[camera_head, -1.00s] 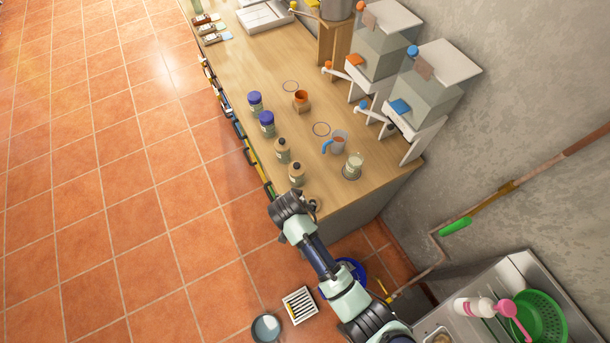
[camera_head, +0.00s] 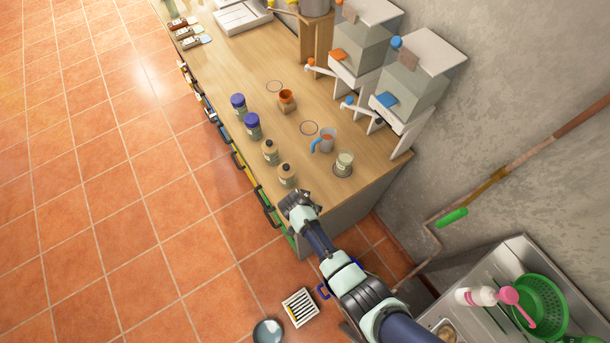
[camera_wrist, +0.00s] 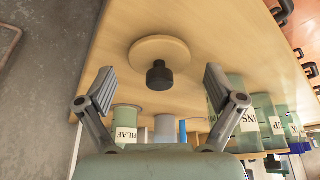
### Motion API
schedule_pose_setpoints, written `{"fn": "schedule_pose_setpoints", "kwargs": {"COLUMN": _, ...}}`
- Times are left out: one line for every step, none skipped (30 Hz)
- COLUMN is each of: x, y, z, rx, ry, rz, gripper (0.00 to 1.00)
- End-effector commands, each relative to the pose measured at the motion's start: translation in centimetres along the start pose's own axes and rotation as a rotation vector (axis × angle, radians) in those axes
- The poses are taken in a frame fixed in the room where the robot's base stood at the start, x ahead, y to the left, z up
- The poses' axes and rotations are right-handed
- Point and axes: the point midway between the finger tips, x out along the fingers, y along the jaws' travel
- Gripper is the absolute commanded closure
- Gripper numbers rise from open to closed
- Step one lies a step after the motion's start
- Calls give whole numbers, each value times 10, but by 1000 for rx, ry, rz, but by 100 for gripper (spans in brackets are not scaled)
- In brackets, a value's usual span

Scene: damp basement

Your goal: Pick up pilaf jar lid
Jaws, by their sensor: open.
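The pilaf jar lid is a round wooden disc (camera_wrist: 175,50) with a black knob (camera_wrist: 159,75), lying knob-up on the counter in the wrist view. My gripper (camera_wrist: 155,85) is open and empty, its fingers spread either side of the knob and apart from it. In the head view my gripper (camera_head: 300,200) is over the near end of the counter and hides the lid. The pilaf jar (camera_head: 343,164) stands behind, towards the wall; its labelled glass also shows in the wrist view (camera_wrist: 124,122).
Two tan-topped jars (camera_head: 271,152) and two purple-lidded jars (camera_head: 252,125) line the counter's front side. A measuring cup (camera_head: 326,142) and an orange-rimmed jar (camera_head: 287,101) stand further in. Dispensers (camera_head: 412,85) stand along the wall. The counter's near edge lies below my gripper.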

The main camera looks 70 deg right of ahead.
Motion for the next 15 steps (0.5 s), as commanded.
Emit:
{"fn": "schedule_pose_setpoints", "kwargs": {"x": 0, "y": 0, "z": 0, "rx": 0, "ry": 0, "rz": 0, "gripper": 7}}
{"fn": "schedule_pose_setpoints", "kwargs": {"x": 0, "y": 0, "z": 0, "rx": 0, "ry": 0, "rz": 0, "gripper": 7}}
{"fn": "schedule_pose_setpoints", "kwargs": {"x": 0, "y": 0, "z": 0, "rx": 0, "ry": 0, "rz": 0, "gripper": 7}}
{"fn": "schedule_pose_setpoints", "kwargs": {"x": 0, "y": 0, "z": 0, "rx": 0, "ry": 0, "rz": 0, "gripper": 7}}
{"fn": "schedule_pose_setpoints", "kwargs": {"x": 0, "y": 0, "z": 0, "rx": 0, "ry": 0, "rz": 0, "gripper": 9}}
{"fn": "schedule_pose_setpoints", "kwargs": {"x": 0, "y": 0, "z": 0, "rx": 0, "ry": 0, "rz": 0, "gripper": 15}}
{"fn": "schedule_pose_setpoints", "kwargs": {"x": 0, "y": 0, "z": 0, "rx": 0, "ry": 0, "rz": 0, "gripper": 20}}
{"fn": "schedule_pose_setpoints", "kwargs": {"x": 0, "y": 0, "z": 0, "rx": 0, "ry": 0, "rz": 0, "gripper": 25}}
{"fn": "schedule_pose_setpoints", "kwargs": {"x": 0, "y": 0, "z": 0, "rx": 0, "ry": 0, "rz": 0, "gripper": 32}}
{"fn": "schedule_pose_setpoints", "kwargs": {"x": 0, "y": 0, "z": 0, "rx": 0, "ry": 0, "rz": 0, "gripper": 37}}
{"fn": "schedule_pose_setpoints", "kwargs": {"x": 0, "y": 0, "z": 0, "rx": 0, "ry": 0, "rz": 0, "gripper": 42}}
{"fn": "schedule_pose_setpoints", "kwargs": {"x": 0, "y": 0, "z": 0, "rx": 0, "ry": 0, "rz": 0, "gripper": 49}}
{"fn": "schedule_pose_setpoints", "kwargs": {"x": 0, "y": 0, "z": 0, "rx": 0, "ry": 0, "rz": 0, "gripper": 54}}
{"fn": "schedule_pose_setpoints", "kwargs": {"x": 0, "y": 0, "z": 0, "rx": 0, "ry": 0, "rz": 0, "gripper": 59}}
{"fn": "schedule_pose_setpoints", "kwargs": {"x": 0, "y": 0, "z": 0, "rx": 0, "ry": 0, "rz": 0, "gripper": 63}}
